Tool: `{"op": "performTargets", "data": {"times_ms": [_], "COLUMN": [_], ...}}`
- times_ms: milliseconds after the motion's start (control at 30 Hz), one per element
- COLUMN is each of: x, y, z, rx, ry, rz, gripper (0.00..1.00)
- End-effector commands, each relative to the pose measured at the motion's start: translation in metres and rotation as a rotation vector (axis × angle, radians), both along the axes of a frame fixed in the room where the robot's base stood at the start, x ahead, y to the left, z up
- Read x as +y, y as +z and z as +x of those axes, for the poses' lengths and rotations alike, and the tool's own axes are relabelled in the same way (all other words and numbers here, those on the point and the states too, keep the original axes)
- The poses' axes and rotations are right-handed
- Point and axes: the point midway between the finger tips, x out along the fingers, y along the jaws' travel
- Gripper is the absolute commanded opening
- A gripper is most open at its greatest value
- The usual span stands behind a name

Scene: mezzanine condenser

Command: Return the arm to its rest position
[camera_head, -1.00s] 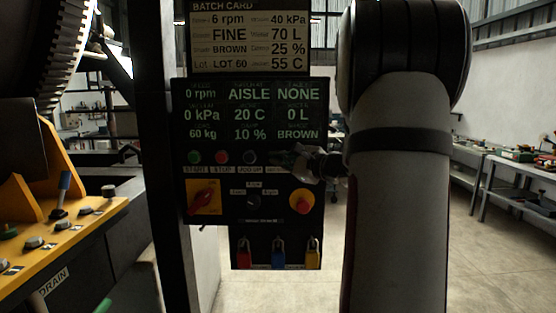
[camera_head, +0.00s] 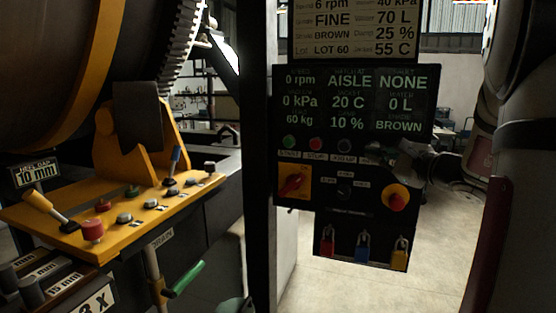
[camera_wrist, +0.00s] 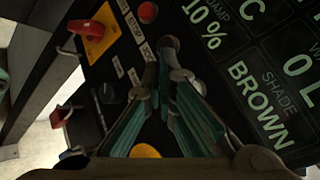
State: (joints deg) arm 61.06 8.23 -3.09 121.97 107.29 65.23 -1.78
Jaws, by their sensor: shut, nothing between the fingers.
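My gripper (camera_wrist: 166,55) is shut and empty in the wrist view, its teal-sided fingers drawn together at the tips in front of the control panel. In the head view my gripper (camera_head: 378,150) is a dark, dim shape at the right of the panel's button row, below the display. My arm (camera_head: 520,170) fills the right edge of the head view, partly cut off. The control panel (camera_head: 345,225) is black, with a lit display reading 0 rpm, AISLE and NONE. Whether the fingertips touch the panel cannot be told.
The panel carries a red-and-yellow rotary switch (camera_head: 293,182), a red stop knob (camera_head: 396,197) and hanging padlocks (camera_head: 362,247). A yellow lever console (camera_head: 140,225) and a large drum (camera_head: 60,60) stand at left. Floor (camera_head: 335,290) shows below the panel.

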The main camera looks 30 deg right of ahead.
Motion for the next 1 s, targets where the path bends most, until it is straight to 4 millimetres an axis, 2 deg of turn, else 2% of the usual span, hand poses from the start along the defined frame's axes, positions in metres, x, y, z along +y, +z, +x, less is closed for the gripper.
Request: {"op": "performTargets", "data": {"times_ms": [167, 267, 367, 467, 500, 567, 600, 700, 800, 900, 1000], "x": [0.003, 0.025, 0.073, 0.139, 0.167, 0.208, 0.235, 0.295, 0.339, 0.365, 0.377], "y": [0.000, 0.000, -0.001, -0.007, -0.011, -0.018, -0.023, -0.038, -0.055, -0.070, -0.081], "z": [0.001, 0.008, 0.018, 0.022, 0.020, 0.013, 0.006, -0.021, -0.056, -0.093, -0.126], "rx": [0.003, 0.029, 0.086, 0.170, 0.206, 0.261, 0.296, 0.384, 0.460, 0.518, 0.558], "ry": [0.008, 0.059, 0.172, 0.333, 0.403, 0.510, 0.583, 0.766, 0.931, 1.070, 1.183], "rz": [-0.003, -0.029, -0.091, -0.192, -0.243, -0.326, -0.388, -0.572, -0.779, -1.005, -1.251], "gripper": [0.00, 0.00, 0.00, 0.00, 0.00, 0.00, 0.00, 0.00, 0.00, 0.00, 0.00]}}
